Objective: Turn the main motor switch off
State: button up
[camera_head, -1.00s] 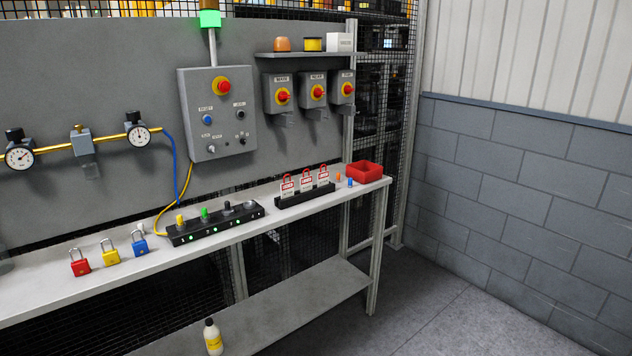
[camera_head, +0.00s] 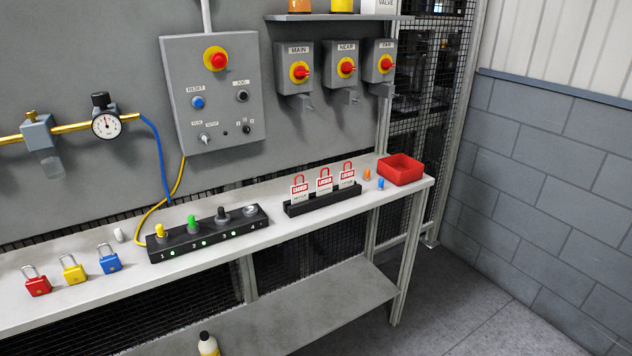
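The main motor switch (camera_head: 300,72) is a red rotary knob on a yellow disc, on a grey box labelled MAIN. It is the leftmost of three alike switch boxes on the grey wall panel. Its knob appears to point sideways, though its exact setting is too small to read. The NEAR switch (camera_head: 346,68) and the FAR switch (camera_head: 385,63) sit to its right. My gripper is not in view.
A grey control box (camera_head: 213,125) with a red emergency button is left of the switches. The bench (camera_head: 330,221) below bears padlocks, a black numbered strip (camera_head: 208,240), a tag rack (camera_head: 322,202) and a red bin (camera_head: 400,170). A shelf (camera_head: 335,17) overhangs the switches.

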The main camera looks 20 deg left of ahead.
aim_at(300, 72)
jog(key=u, duration=0.3)
jog(key=i, duration=0.85)
jog(key=u, duration=0.7)
jog(key=i, duration=0.45)
jog(key=u, duration=0.1)
